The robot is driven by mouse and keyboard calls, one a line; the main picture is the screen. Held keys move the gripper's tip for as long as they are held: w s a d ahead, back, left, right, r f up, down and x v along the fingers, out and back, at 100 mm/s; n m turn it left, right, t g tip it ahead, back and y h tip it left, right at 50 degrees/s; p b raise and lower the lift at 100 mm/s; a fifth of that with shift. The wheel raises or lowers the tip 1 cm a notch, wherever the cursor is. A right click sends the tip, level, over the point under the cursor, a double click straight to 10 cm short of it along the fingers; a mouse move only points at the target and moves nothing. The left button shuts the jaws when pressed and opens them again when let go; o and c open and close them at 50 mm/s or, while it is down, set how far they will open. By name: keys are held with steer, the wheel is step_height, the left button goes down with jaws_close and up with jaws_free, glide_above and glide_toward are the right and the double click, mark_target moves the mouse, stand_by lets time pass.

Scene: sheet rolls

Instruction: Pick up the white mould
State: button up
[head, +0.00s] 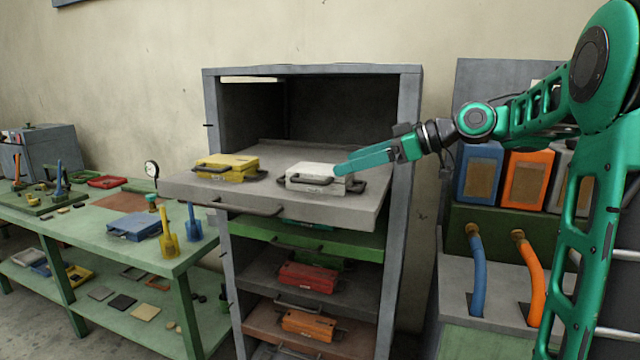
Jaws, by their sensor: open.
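The white mould (316,171) sits on the pulled-out top grey shelf (237,188) of the cabinet, on its right half. It is a flat case-like block with a dark handle on its front and dark brackets at its side. My gripper (340,168) comes in from the right, with its green fingers pointing left at the mould's right end. The fingers are open, and they overlap the mould's right edge in this view. I cannot tell whether they touch it. A yellow mould (226,166) sits on the same shelf to the left.
Below, the cabinet (410,130) holds a red mould (306,276) and an orange mould (308,322) on lower shelves. A green workbench (190,246) with tools stands left. Blue (478,180) and orange (527,180) containers stand right. The shelf is clear between its two moulds.

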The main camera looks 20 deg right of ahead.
mark_target(321, 168)
steer(key=x, duration=0.4)
steer(key=shift+s+a+r, duration=0.15)
steer(key=shift+s+a, duration=0.05)
steer(key=shift+a, duration=0.05)
steer(key=shift+x, duration=2.3)
steer(key=shift+w, duration=0.15)
steer(key=shift+c, duration=0.6)
steer(key=c, duration=1.5)
steer(key=shift+r, duration=0.1)
steer(key=shift+c, duration=1.1)
steer(key=shift+r, duration=0.1)
